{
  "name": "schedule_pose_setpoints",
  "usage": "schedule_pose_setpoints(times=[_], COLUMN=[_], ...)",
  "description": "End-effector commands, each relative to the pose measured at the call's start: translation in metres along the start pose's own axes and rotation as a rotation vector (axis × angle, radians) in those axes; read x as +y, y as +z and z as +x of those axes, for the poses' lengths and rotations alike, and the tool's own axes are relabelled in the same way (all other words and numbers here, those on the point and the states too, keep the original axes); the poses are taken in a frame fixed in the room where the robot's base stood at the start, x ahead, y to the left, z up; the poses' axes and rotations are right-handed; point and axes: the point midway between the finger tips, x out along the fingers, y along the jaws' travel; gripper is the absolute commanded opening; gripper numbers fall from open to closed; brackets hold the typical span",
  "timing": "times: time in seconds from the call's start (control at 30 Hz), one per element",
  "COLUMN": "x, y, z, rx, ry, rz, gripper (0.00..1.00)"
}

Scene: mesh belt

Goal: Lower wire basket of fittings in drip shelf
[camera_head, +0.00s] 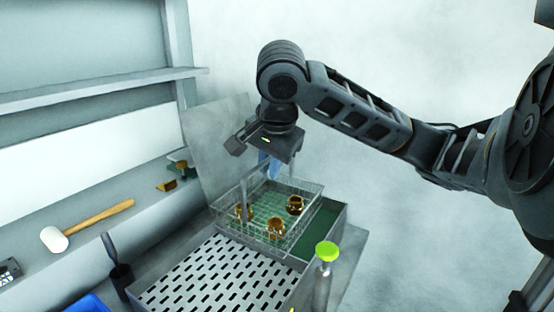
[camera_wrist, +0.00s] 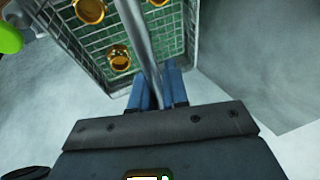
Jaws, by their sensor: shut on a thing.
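A wire basket (camera_head: 262,212) holds gold-coloured fittings (camera_head: 277,228) and has a metal bar handle. It is over the tank (camera_head: 328,222) with the green interior, and its near left side is close to the slotted drip shelf (camera_head: 205,275). My gripper (camera_head: 270,165) is above the basket, shut on its handle. In the wrist view the blue fingers (camera_wrist: 160,88) lie on both sides of the grey bar, with the basket (camera_wrist: 180,30) beyond them. The basket looks about level. I cannot tell how high its bottom is.
A green-capped bottle (camera_head: 326,254) stands at the near right edge of the tank. A raised grey panel (camera_head: 215,145) stands behind the basket. A white-headed mallet (camera_head: 85,224) lies on the left ledge. A blue bin (camera_head: 88,304) is at the lower left. The drip shelf is clear.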

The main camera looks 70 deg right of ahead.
Motion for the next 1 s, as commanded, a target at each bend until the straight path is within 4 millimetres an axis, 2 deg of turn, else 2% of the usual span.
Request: schedule_pose_setpoints(times=[1.0], x=[-0.005], y=[0.081], z=[-0.025], rx=[0.001], ry=[-0.002], rz=[-0.004], gripper=[0.0])
